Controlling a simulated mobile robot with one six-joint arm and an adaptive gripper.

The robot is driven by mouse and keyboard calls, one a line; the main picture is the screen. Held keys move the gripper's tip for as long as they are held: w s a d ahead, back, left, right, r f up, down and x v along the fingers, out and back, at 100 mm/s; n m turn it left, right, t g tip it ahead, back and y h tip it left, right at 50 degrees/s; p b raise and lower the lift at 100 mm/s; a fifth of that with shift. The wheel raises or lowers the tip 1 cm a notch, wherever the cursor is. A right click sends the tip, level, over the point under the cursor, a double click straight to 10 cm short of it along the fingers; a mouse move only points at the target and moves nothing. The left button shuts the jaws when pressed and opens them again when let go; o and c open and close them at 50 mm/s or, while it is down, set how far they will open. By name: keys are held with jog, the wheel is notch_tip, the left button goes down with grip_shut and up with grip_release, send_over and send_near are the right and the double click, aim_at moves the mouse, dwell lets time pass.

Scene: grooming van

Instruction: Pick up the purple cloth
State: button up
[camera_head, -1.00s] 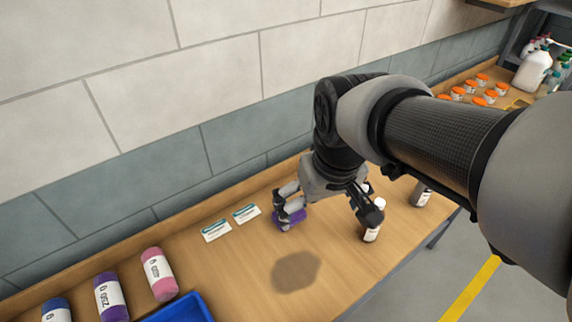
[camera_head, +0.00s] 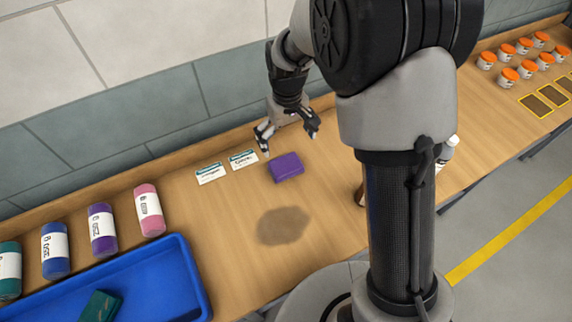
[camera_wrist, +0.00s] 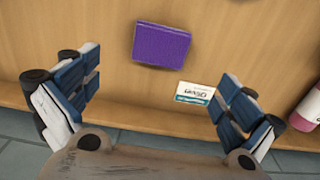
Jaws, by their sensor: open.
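The purple cloth (camera_head: 286,167) is a small folded rectangle lying flat on the wooden bench, right of two white-and-teal cards. In the wrist view the purple cloth (camera_wrist: 161,45) lies beyond the fingertips, roughly midway between them and slightly left. My gripper (camera_head: 288,140) is open and empty, held above the bench near the back wall, just behind the cloth. In the wrist view my gripper's fingers (camera_wrist: 155,85) are spread wide, with nothing between them touching either finger.
Two cards (camera_head: 210,173) (camera_head: 243,159) lie left of the cloth. A dark round patch (camera_head: 283,226) marks the bench. Orange-lidded jars (camera_head: 507,51) stand far right. My arm hides part of the bench.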

jog(key=b, duration=0.2)
send_over(286, 164)
notch_tip(286, 164, down, 7)
jog(key=shift+d, duration=0.15)
jog(key=shift+a+f+b, duration=0.2)
jog(key=shift+f+b, duration=0.65)
jog(key=shift+f, duration=1.8)
jog(key=c, duration=0.9)
jog(key=shift+r, duration=0.1)
jog(key=shift+c, duration=0.2)
notch_tip(286, 164, up, 20)
jog(key=p, duration=0.5)
jog(key=shift+p, duration=0.3)
